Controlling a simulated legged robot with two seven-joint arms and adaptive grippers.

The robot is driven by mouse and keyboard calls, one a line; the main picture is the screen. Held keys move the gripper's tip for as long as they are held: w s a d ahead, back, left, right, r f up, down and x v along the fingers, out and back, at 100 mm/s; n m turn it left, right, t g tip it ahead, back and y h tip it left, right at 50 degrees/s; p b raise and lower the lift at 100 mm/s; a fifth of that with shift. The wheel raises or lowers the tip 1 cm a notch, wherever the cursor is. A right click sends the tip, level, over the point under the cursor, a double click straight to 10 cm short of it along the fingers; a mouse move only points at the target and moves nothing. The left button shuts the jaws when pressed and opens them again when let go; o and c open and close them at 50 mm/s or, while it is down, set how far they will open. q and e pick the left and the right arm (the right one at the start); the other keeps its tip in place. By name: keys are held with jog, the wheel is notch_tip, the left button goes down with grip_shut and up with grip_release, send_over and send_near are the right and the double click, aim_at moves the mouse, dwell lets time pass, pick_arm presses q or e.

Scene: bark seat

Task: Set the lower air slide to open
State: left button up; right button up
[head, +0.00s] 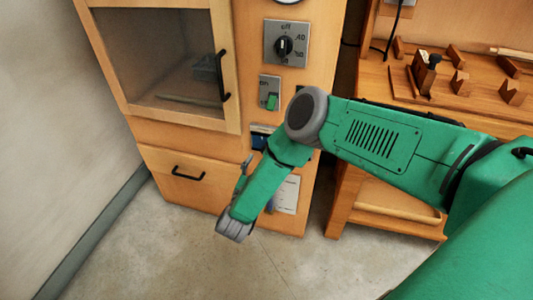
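A wooden cabinet (222,178) with a windowed door stands in the head view. No part is clearly recognisable as the lower air slide. A small dark and blue panel (261,136) shows on the cabinet's right post, partly covered by my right arm, which also hides more of the lower front. My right arm comes in from the right and bends down in front of the cabinet. A thin piece of my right gripper (244,172) shows beside the forearm; its fingers are mostly hidden, so its opening cannot be told. My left gripper is out of view.
The door has a black handle (222,78); a drawer (187,174) sits below it. A dial (284,45) and a green switch (271,101) are on the post. A paper sheet (288,195) hangs lower. A workbench (395,88) stands right. Floor at front left is clear.

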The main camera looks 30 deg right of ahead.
jog(key=x, duration=0.4)
jog(key=b+x, duration=0.1)
jog(key=x, duration=0.3)
jog(key=shift+s+d+f, duration=0.1)
jog(key=shift+s+d, duration=0.1)
jog(key=shift+s, duration=0.1)
jog(key=shift+w+a, duration=0.1)
jog(key=shift+a, duration=0.55)
jog(key=c, duration=0.3)
jog(key=shift+a+r, duration=0.2)
jog(key=shift+r, duration=0.15)
grip_shut()
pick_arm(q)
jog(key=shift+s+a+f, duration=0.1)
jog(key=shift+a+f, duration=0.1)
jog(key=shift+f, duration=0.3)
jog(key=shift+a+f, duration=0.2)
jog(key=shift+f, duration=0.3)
pick_arm(e)
jog(key=shift+w+d+f, duration=0.1)
jog(key=shift+d, duration=0.4)
